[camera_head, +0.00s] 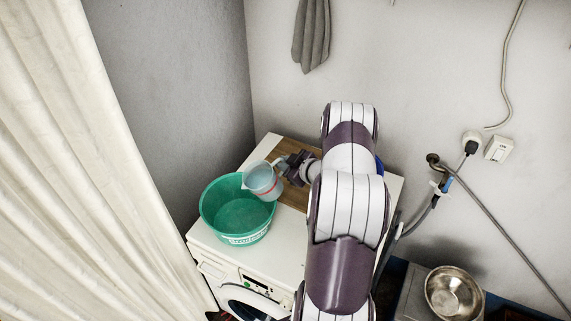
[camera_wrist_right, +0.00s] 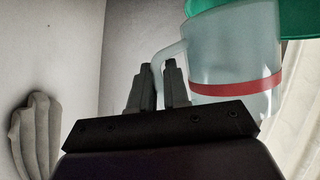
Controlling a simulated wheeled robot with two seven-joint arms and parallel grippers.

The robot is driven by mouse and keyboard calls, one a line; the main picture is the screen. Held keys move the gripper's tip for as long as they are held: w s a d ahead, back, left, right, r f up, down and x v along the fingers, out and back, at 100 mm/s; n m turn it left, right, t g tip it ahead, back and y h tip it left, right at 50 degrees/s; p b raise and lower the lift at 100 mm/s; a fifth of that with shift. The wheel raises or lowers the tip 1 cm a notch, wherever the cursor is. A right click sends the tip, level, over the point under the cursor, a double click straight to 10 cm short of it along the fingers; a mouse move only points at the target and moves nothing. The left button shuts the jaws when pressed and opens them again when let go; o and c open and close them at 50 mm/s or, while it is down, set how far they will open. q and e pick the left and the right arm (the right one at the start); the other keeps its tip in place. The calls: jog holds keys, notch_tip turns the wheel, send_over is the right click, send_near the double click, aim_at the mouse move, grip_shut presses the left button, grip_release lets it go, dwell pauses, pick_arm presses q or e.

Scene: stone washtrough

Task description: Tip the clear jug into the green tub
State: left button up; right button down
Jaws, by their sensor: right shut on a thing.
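The clear jug (camera_head: 262,181) with a red band is at the right rim of the green tub (camera_head: 236,231), partly over its opening. It looks tilted, its mouth toward the tub. My right gripper (camera_head: 284,167) is shut on the jug's handle, to the right of the jug. In the right wrist view the jug (camera_wrist_right: 232,60) fills the upper right, and the gripper's fingers (camera_wrist_right: 160,84) are at its handle. The green tub (camera_wrist_right: 298,18) shows behind it at the top. I cannot tell what the jug holds. My left gripper is not in view.
The tub stands on a white washing machine (camera_head: 213,262) with its door open at the front. A wooden board (camera_head: 292,194) lies under my right gripper. A curtain (camera_head: 90,180) hangs at left. A metal bowl (camera_head: 452,294) and hoses are at right.

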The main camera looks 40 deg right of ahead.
aim_at(274, 163)
jog(key=shift+a+r+n+h, duration=0.4)
jog(key=shift+r+n, duration=0.1)
jog(key=shift+r, duration=0.15)
jog(key=shift+w+d, duration=0.1)
jog(key=shift+a+r+n+h+b, duration=0.3)
jog(key=shift+a+n+b, duration=0.15)
jog(key=shift+b, duration=0.3)
jog(key=shift+a+r+h, duration=0.3)
jog(key=shift+h, duration=0.1)
jog(key=shift+d, duration=0.1)
dwell(0.6)
jog(key=shift+w+a+n+h+b, duration=0.1)
jog(key=shift+a+n+h+b, duration=0.2)
jog(key=shift+a+n+b, duration=0.6)
jog(key=shift+r+b, duration=0.45)
jog(key=shift+b, duration=0.15)
